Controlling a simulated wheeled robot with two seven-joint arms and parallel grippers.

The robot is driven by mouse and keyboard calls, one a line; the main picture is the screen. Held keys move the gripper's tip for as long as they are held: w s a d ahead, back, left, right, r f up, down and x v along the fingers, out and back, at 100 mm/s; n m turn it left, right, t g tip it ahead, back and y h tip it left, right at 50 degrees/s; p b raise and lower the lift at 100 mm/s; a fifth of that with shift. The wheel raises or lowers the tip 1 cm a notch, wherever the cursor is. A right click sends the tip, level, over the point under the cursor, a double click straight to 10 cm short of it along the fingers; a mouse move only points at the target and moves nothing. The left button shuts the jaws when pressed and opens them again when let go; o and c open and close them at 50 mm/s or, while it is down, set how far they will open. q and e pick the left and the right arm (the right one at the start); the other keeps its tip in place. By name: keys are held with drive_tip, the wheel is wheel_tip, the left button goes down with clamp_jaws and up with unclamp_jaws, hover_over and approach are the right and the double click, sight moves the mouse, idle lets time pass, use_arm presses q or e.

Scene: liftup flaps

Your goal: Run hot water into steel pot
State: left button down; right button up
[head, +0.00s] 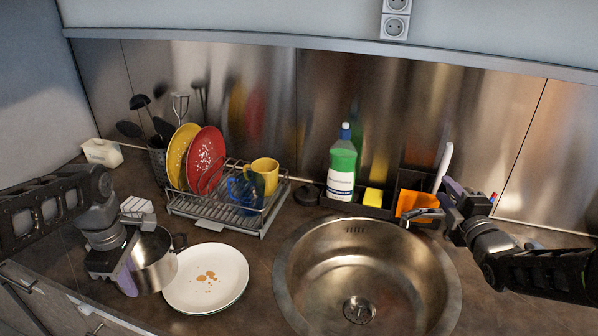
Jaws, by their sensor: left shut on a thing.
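The steel pot (157,268) is at the left of the counter, beside a white plate. My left gripper (132,262) is shut on the pot at its left side; the fingers partly hide the pot. The round steel sink (390,262) is right of the middle, and its visible bowl is empty, with a drain at the bottom. A metal tap spout (424,213) shows at the sink's back right edge; its base and lever are hidden behind my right gripper (450,208). The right gripper is at the tap, and its fingers are too small and overlapped to read. No water stream is visible.
A white plate (230,285) with brown scraps lies between pot and sink. Behind it a dish rack (215,213) holds plates and cups. A green bottle (342,165), yellow sponge (373,197) and orange cloth (407,203) stand behind the sink. The space above the sink is clear.

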drive_tip(key=shift+c, duration=0.2)
clamp_jaws()
drive_tip(key=shift+r, duration=0.15)
idle(1.0)
